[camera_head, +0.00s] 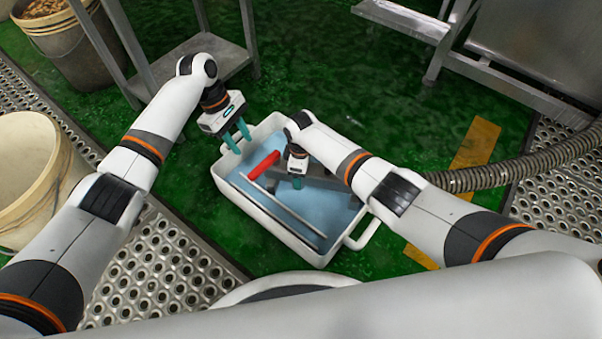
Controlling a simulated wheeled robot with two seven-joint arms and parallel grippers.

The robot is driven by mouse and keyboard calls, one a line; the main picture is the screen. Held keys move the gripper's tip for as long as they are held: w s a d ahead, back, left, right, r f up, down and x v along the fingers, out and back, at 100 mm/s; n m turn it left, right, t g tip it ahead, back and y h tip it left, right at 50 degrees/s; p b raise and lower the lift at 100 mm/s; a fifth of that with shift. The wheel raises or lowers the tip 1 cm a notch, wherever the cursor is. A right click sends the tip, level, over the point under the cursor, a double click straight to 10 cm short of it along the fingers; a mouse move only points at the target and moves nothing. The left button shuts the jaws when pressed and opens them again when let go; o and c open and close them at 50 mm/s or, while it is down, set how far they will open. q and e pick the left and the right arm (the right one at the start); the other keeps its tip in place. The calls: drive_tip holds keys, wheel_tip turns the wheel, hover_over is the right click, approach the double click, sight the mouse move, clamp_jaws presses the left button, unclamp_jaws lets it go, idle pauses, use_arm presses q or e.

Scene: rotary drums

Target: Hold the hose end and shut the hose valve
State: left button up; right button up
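A ribbed grey hose (520,168) comes in from the right and passes behind my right arm; I cannot make out its end. A red handle-like bar (262,165), possibly the valve lever, lies over a white tray (270,232) with a blue inside. My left gripper (237,137) is above the tray's upper left rim, fingers apart and empty, up and left of the red bar. My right gripper (297,182) points down into the tray, just right of the red bar, by a grey metal piece (335,186). Its grip is hidden.
A thin metal rod (285,206) lies across the tray. A cream bucket (30,175) stands at left, another filled bucket (65,40) at upper left. Metal stands flank the top. Green floor (320,60) is open beyond the tray; perforated metal grating (165,275) lies at lower left.

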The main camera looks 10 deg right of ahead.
drive_tip(key=shift+f, duration=1.3)
drive_tip(key=shift+c, duration=0.2)
clamp_jaws()
